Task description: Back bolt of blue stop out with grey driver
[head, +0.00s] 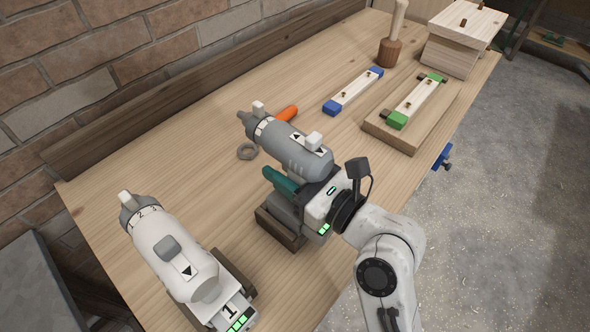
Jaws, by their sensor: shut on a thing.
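The blue stop (353,92) is a pale wooden strip with blue ends, lying flat on the bench towards the back. Two small brass bolts show on it, one nearer the far end (367,78) and one nearer the near end. The grey driver (290,148) has a dark tip pointing up-left in the head view, towards the brick wall. My gripper (312,192) is shut on the grey driver, around its handle. The fingers are mostly hidden by the driver and the gripper's own body. The driver's lower end is at a dark holder (282,230); I cannot tell whether it touches.
A white driver (172,250) marked 1 stands front left. A green-ended strip (418,102) lies on a board right of the blue stop.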

